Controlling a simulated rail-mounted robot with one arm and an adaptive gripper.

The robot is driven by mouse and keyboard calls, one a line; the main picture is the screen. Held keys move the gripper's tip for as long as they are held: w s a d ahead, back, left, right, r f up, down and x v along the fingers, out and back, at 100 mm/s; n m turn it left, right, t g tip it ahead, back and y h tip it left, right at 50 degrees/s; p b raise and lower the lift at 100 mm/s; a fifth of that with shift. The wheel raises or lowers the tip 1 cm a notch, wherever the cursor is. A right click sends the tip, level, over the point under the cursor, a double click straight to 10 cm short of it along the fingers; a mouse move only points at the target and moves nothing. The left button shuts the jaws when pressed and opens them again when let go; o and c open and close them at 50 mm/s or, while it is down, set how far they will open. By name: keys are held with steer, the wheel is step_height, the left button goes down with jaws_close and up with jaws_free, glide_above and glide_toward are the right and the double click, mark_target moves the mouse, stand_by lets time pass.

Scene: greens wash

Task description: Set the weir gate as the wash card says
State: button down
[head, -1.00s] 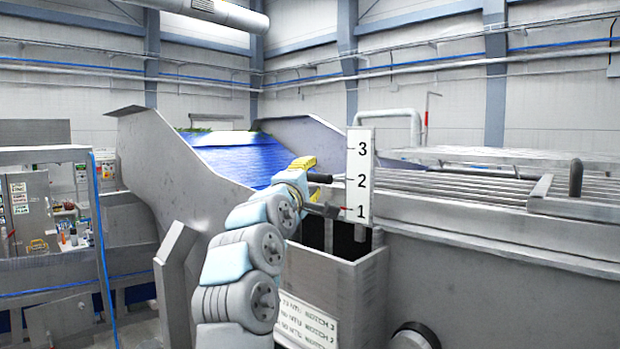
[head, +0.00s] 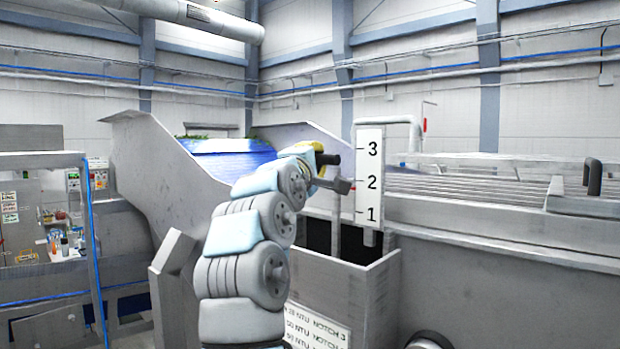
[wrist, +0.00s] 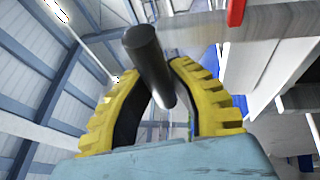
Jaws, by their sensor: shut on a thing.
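My gripper (head: 308,156) is shut on a black bar handle (head: 333,157) above the open weir box (head: 372,285). In the wrist view, the yellow fingers close around the dark handle (wrist: 148,62). A white scale plate (head: 369,150) marked 3, 2, 1 from top to bottom stands right of the handle. A grey pointer block (head: 337,185) below the handle is about level with the 2. A red piece (wrist: 236,12) shows in the wrist view. A white card (head: 315,328) on the box front lists NTU values with notches, including NOTCH 3; it is partly hidden by my arm.
A sloped metal chute with a blue belt (head: 235,165) is behind my arm. A long grey tank (head: 500,260) with rails on top lies to the right. A bench with bottles (head: 65,242) is at the far left.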

steer(key=shift+s+a+r, duration=0.1)
steer(key=shift+r, duration=0.75)
steer(key=c, duration=0.9)
jaws_free()
steer(key=shift+f, duration=0.1)
steer(key=shift+s, duration=0.1)
steer(key=shift+v, duration=5.9)
